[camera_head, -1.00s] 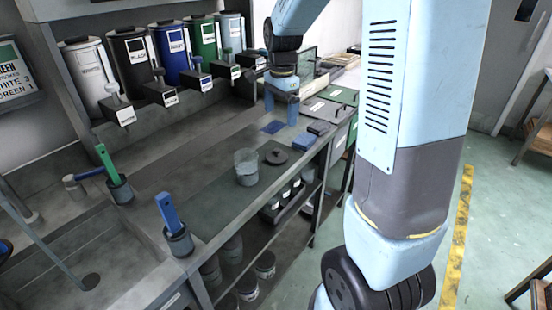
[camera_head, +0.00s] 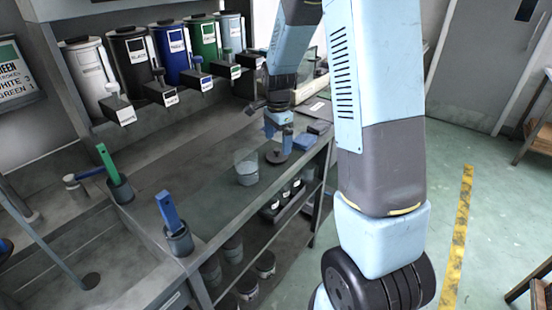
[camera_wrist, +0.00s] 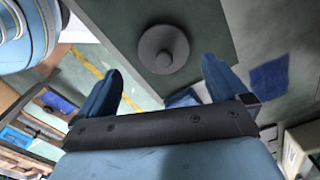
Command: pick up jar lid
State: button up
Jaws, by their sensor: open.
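The jar lid (camera_head: 276,157) is a dark grey disc with a raised knob, lying on the counter to the right of a clear jar (camera_head: 246,168). It also shows in the wrist view (camera_wrist: 163,49), at the top centre, beyond the fingertips and between their lines. My gripper (camera_head: 281,140) is just behind and above the lid in the head view, close to it. In the wrist view its two blue fingers (camera_wrist: 160,80) are spread apart with nothing between them. Whether a fingertip touches the lid cannot be told.
A row of labelled canisters (camera_head: 176,52) with dispensers stands along the back. Cups with a green-handled tool (camera_head: 107,163) and a blue-handled tool (camera_head: 168,212) stand at the left. A shelf below holds several small jars (camera_head: 285,195). The counter left of the clear jar is open.

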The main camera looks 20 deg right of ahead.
aim_at(277, 150)
jog(key=shift+w+f, duration=0.15)
jog(key=shift+f, duration=1.15)
jog(key=shift+w+f, duration=0.1)
jog(key=shift+f, duration=1.15)
jog(key=shift+c, duration=0.3)
jog(key=c, duration=0.9)
jog(key=shift+o, duration=0.2)
